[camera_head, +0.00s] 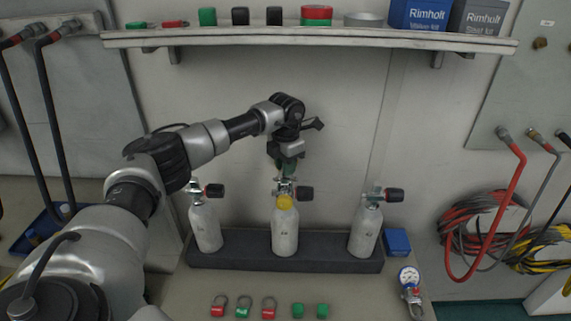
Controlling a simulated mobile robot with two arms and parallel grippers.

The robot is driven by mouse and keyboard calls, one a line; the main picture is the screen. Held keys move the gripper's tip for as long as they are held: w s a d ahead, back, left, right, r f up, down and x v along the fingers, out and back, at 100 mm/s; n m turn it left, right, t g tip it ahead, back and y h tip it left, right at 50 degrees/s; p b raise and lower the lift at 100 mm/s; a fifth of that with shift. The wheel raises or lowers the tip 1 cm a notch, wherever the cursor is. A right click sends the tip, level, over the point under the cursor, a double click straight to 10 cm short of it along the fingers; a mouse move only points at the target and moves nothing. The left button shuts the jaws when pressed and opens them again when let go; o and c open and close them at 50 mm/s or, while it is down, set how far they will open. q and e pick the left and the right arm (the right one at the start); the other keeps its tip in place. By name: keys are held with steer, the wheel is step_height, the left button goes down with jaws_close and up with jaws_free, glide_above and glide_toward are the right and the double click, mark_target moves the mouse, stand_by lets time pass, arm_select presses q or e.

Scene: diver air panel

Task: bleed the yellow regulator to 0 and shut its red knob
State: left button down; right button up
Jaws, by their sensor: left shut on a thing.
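The yellow piece (284,202), which looks like the yellow regulator, sits at the neck of the middle white cylinder (285,232). A dark knob with a reddish end (305,193) sticks out to the right of this cylinder's valve. My left gripper (287,170) points down just above the valve and is shut on a small green piece there. Its fingertips are small and partly hidden, so I cannot tell exactly how it meets the valve. The red knob is apart from the gripper. My right gripper is not in view.
White cylinders with red-ended knobs stand left (207,230) and right (364,232) in a dark rack (330,262). A gauge (409,276) lies on the counter at right. Padlocks (242,309) and green blocks (310,311) lie in front. A shelf (300,41) overhangs. Hoses (500,225) hang right.

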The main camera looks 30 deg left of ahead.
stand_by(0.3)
arm_select(q)
steer(key=c, duration=1)
jaws_free()
step_height(320, 180, up, 11)
steer(key=shift+f+b, duration=0.1)
steer(key=shift+b, duration=0.9)
